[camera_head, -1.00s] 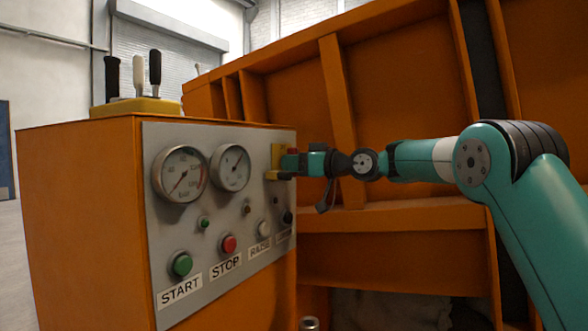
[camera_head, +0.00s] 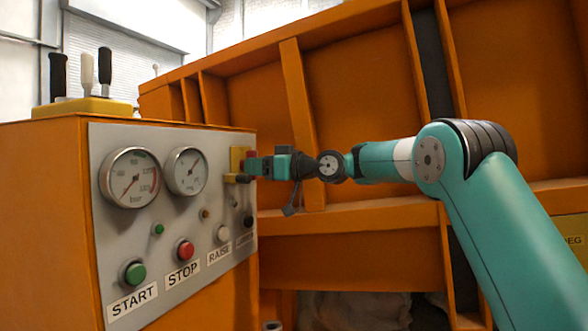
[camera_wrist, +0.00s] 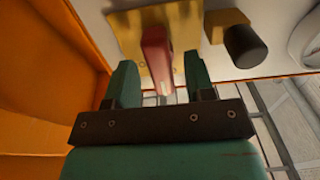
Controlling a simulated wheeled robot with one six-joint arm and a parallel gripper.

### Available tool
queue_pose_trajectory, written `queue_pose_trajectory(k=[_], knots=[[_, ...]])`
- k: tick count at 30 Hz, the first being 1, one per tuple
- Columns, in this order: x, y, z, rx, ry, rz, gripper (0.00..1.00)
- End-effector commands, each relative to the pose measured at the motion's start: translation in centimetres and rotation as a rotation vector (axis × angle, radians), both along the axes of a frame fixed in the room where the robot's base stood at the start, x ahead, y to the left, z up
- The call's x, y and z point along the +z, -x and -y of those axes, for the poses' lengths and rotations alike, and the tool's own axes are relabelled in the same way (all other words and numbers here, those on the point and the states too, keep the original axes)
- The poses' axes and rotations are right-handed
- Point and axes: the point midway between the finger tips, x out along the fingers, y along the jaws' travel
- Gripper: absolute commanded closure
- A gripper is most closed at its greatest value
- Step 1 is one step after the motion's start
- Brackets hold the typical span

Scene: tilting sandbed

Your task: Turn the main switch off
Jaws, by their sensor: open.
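The main switch appears in the wrist view as a red handle (camera_wrist: 156,50) on a yellow plate (camera_wrist: 128,38). The plate (camera_head: 236,158) also shows in the head view, at the far right edge of the grey control panel, with a little red beside it. My gripper (camera_wrist: 160,82) is open, with one green finger on each side of the red handle's lower end. Gaps show between the handle and both fingers. In the head view my gripper (camera_head: 252,167) is at the plate, and the handle is mostly hidden there.
A black cylinder with a yellow base (camera_wrist: 245,45) sits right of the handle. The grey panel (camera_head: 170,225) carries gauges, a green START button (camera_head: 134,272) and a red STOP button (camera_head: 184,250). Black and white levers (camera_head: 88,68) stand on top. An orange ribbed wall (camera_head: 350,85) rises behind my arm.

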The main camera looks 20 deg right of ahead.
Motion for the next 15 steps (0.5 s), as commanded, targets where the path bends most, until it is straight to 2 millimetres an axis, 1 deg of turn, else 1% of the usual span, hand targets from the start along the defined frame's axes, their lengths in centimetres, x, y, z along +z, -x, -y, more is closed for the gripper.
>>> queue_pose_trajectory(k=[1, 10, 15], knots=[[-0.1, 0.7, 0.9, -0.004, 0.000, 0.000, 0.51], [-0.2, 6.1, 6.4, -0.008, 0.001, 0.001, 0.51], [-0.1, 8.8, 9.0, -0.007, 0.001, 0.001, 0.51]])
